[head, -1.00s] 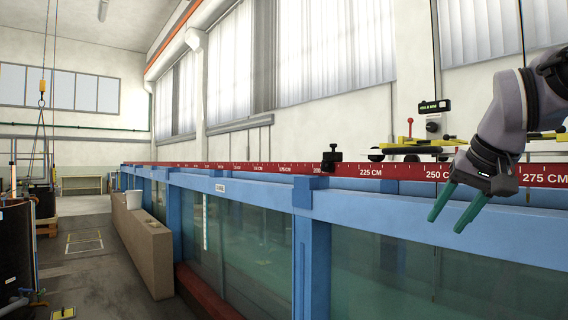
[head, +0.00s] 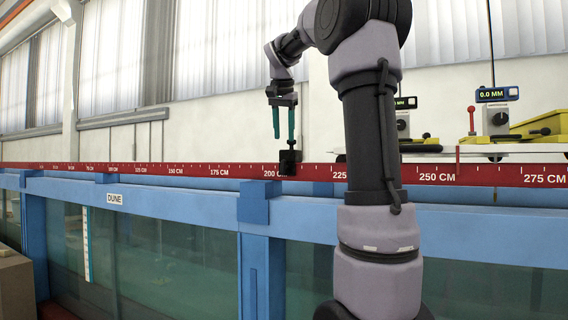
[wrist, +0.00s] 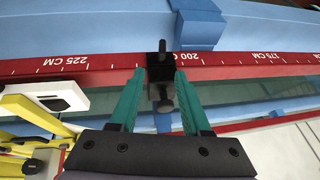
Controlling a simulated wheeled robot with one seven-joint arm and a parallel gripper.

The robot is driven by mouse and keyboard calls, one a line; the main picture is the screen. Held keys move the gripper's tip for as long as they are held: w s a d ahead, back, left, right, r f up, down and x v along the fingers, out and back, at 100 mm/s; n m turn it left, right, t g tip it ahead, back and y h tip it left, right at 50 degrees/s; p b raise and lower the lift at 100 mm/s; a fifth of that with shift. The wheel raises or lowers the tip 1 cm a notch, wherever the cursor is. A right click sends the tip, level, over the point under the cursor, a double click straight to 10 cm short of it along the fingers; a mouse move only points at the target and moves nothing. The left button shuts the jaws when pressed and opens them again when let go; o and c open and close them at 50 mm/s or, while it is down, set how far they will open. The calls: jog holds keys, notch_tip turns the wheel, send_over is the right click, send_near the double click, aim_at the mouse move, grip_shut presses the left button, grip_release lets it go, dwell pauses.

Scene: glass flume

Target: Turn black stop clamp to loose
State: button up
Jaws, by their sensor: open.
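The black stop clamp (head: 289,161) sits on the red scale rail (head: 215,171) just right of the 200 CM mark. In the wrist view the clamp (wrist: 160,72) is a black block with a knob on a short stem, lying between my two green fingers. My gripper (head: 284,138) points down at the clamp from above, its fingers apart. I cannot tell how tight the clamp is.
A yellow carriage (head: 540,128) with a display and a red-knobbed lever (head: 471,120) stands on the rail to the right. The blue flume frame (head: 180,196) with glass walls runs along below. The rail left of the clamp is clear.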

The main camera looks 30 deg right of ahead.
aim_at(284, 161)
jog(key=x, duration=1)
jog(key=shift+w+a+f, duration=0.1)
jog(key=shift+w+f, duration=0.05)
jog(key=shift+w, duration=0.05)
grip_shut()
